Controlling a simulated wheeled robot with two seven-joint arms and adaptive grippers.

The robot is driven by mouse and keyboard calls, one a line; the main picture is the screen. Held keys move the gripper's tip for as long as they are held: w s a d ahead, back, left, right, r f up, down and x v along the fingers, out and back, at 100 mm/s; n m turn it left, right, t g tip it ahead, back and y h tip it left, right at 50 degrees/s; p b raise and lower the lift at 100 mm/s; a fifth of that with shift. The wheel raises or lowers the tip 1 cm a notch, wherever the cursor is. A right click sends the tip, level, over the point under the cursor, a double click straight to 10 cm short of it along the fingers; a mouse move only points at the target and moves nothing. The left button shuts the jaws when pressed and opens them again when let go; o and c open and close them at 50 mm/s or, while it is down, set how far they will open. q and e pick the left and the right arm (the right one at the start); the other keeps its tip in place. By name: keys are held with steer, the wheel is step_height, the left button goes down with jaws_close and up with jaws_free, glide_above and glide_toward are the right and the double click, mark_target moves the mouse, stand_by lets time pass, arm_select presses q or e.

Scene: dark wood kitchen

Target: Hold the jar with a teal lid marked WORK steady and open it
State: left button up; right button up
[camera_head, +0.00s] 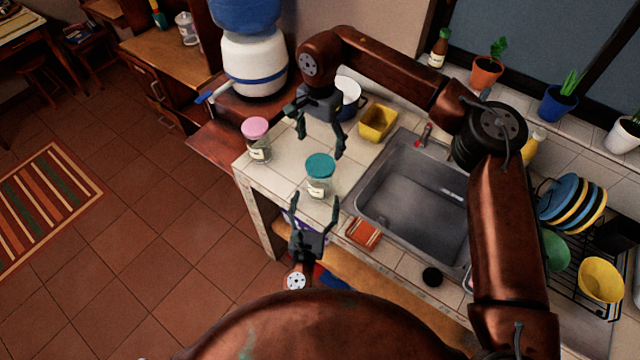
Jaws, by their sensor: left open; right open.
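The jar with a teal lid (320,167) stands upright on the tiled counter, left of the sink. Its glass body carries a pale label; the writing is too small to read. My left gripper (315,202) is open below the jar in the picture, its fingers pointing up toward the jar's lower body. I cannot tell whether they touch it. My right gripper (320,142) is open above the teal lid, fingers pointing down, with nothing between them. The lid appears seated on the jar.
A pink-lidded jar (257,140) stands left on the counter. A yellow container (377,122) and a white pot (348,92) are behind. A dish rack with plates (575,198) stands far right.

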arm_select(q)
steer(key=w, duration=0.4)
steer(key=w+d, duration=0.1)
steer(key=w, duration=0.1)
steer(key=shift+w+d, duration=0.1)
steer(key=shift+w, duration=0.2)
